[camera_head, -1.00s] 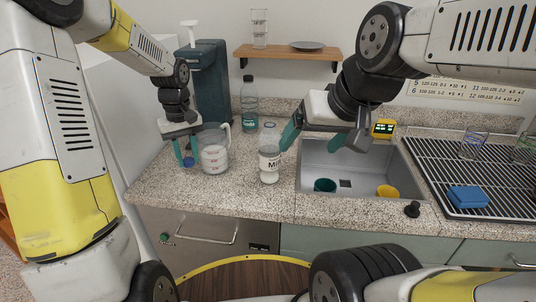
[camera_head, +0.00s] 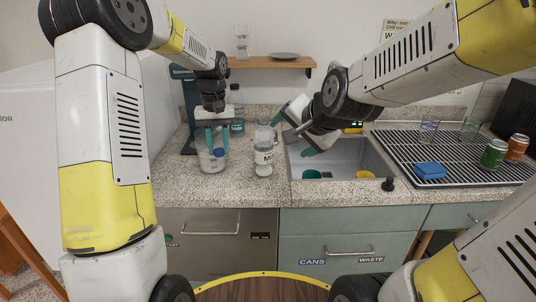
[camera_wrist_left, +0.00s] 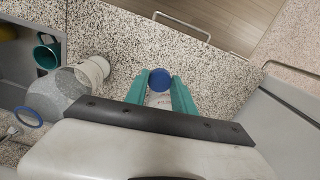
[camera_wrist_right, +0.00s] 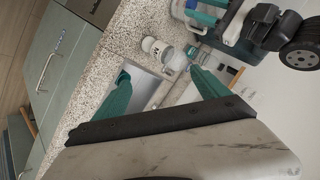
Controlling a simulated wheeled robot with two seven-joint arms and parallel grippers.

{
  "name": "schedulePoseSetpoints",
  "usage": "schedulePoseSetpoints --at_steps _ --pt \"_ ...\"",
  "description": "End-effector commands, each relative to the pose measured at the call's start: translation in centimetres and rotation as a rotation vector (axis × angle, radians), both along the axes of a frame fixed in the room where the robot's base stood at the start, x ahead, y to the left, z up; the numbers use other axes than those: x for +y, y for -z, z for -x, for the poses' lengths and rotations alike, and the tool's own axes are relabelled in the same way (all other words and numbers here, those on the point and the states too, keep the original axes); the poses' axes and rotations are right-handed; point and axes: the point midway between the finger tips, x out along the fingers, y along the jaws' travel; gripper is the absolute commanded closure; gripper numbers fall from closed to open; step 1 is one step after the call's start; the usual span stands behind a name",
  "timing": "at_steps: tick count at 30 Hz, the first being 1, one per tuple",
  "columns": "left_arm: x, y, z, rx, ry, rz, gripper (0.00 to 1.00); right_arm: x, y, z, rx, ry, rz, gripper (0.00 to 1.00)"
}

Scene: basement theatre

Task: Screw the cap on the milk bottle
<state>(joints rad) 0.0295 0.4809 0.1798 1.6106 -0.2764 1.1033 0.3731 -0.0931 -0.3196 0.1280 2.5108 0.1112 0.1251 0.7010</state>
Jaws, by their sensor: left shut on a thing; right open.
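The milk bottle (camera_head: 264,158) stands upright on the counter left of the sink, white milk in its lower part. In the left wrist view the bottle (camera_wrist_left: 90,70) lies left of the fingers. My left gripper (camera_head: 214,151) points down, shut on the blue cap (camera_head: 219,153); the cap shows between its fingertips in the left wrist view (camera_wrist_left: 160,80). The cap is left of the bottle, apart from it. My right gripper (camera_head: 292,138) is open, to the right of the bottle near the sink. In the right wrist view the bottle (camera_wrist_right: 151,45) appears beyond the fingers, with nothing between them.
The sink (camera_head: 347,151) holds a green cup (camera_head: 311,174) and a yellow one (camera_head: 364,175). A water bottle (camera_head: 237,122) stands behind. The rack (camera_head: 400,150) carries a blue sponge (camera_head: 430,170) and cans.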

Motion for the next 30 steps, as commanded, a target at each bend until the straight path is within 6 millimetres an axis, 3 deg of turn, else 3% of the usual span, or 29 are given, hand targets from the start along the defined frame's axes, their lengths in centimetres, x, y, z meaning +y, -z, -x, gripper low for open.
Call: schedulePoseSetpoints --at_steps 9,15,22,30 --pt "-2.8 -4.4 -4.2 0.0 -0.071 0.001 1.0 4.8 3.3 -7.3 -0.033 0.348 -0.518 0.16" --pt "-5.3 -7.7 -6.2 0.002 -0.114 0.002 1.0 7.1 5.7 -10.5 -0.045 0.582 -0.952 0.16" --pt "-8.8 -11.7 -7.6 -0.002 -0.151 0.004 1.0 8.2 8.7 -11.8 -0.045 0.805 -1.474 0.16" --pt "-12.3 -15.3 -7.6 -0.008 -0.17 0.005 1.0 7.9 10.8 -10.9 -0.049 0.938 -1.975 0.16"
